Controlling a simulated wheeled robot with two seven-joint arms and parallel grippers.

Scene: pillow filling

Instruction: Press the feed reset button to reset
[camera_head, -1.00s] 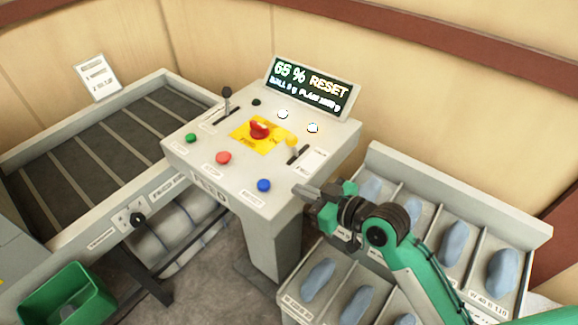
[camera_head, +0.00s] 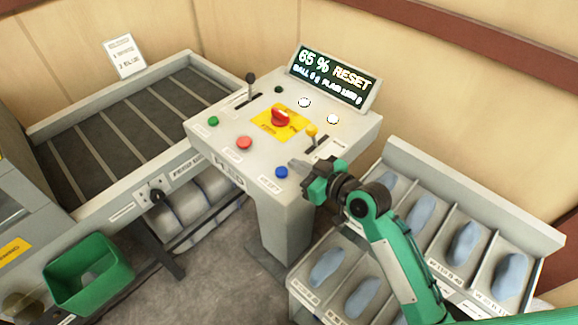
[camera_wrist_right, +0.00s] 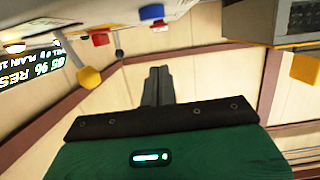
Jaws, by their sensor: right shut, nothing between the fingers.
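The control console (camera_head: 225,140) stands in the middle of the head view. The blue button (camera_head: 281,172) sits near its front right edge, with a small label beside it. My right gripper (camera_head: 293,164) is shut and empty, its fingertips just above and right of the blue button in the picture; whether they touch it I cannot tell. In the right wrist view the shut fingers (camera_wrist_right: 158,86) point toward the wall. The display (camera_head: 334,77) reads 65 % and RESET; it also shows in the wrist view (camera_wrist_right: 30,66). My left gripper is not in view.
The console also carries a green button (camera_head: 213,121), a red button (camera_head: 244,143), a red knob (camera_head: 280,118) on a yellow plate and a yellow-tipped lever (camera_head: 311,131). A bin rack (camera_head: 465,205) with blue-grey lumps stands right. A green bin (camera_head: 88,273) stands lower left.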

